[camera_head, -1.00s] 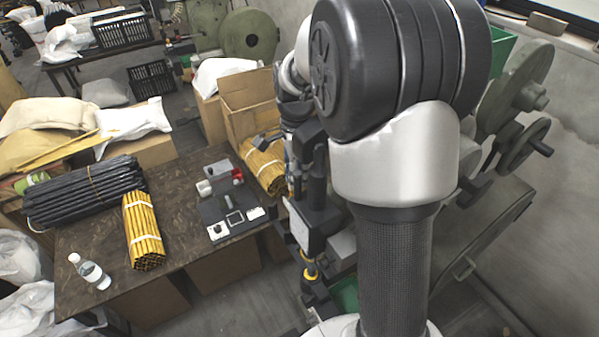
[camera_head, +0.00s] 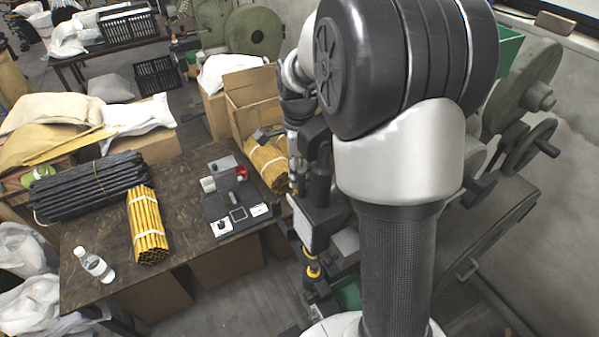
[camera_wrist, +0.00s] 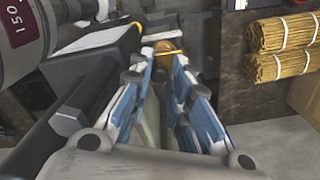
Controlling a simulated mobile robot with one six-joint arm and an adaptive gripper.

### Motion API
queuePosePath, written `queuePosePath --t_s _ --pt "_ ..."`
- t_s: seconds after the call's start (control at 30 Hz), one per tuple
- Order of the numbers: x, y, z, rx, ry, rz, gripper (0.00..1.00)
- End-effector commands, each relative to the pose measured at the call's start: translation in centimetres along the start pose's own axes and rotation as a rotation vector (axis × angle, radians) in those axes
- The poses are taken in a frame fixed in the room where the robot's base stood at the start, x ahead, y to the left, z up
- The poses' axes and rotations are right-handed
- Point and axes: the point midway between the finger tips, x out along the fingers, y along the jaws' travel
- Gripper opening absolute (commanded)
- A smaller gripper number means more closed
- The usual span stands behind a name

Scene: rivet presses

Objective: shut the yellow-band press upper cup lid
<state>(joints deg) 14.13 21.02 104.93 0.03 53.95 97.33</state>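The yellow-band press (camera_head: 313,270) stands right of the table as a dark upright device with a yellow ring low on it. My arm hides much of it in the head view. A yellow ring also shows beyond my fingertips in the wrist view (camera_wrist: 166,47). I cannot make out the upper cup lid or its angle. My gripper (camera_wrist: 160,68) has blue-sided fingers, with a gap between them and nothing clearly held. It points towards the ring; I cannot tell whether it touches the press. In the head view my gripper is mostly hidden behind my arm.
The brown table (camera_head: 185,185) holds a yellow rod bundle (camera_head: 147,225), a black bundle (camera_head: 90,187), a bottle (camera_head: 94,264) and a dark fixture (camera_head: 235,205). An open carton (camera_head: 250,100) stands behind.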

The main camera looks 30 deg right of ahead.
Motion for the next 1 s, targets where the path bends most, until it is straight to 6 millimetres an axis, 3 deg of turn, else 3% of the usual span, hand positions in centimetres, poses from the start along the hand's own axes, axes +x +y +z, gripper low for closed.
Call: queuePosePath --t_s 0.2,0.57,0.73,1.0 --pt "0.0 0.0 0.0 -0.001 0.0 0.001 0.34" --pt "-0.1 0.1 0.0 -0.001 0.001 0.002 0.34" --pt "-1.8 0.0 0.0 -0.001 0.001 0.0 0.34" --pt "-6.0 -0.1 0.0 -0.001 0.0 -0.002 0.34"
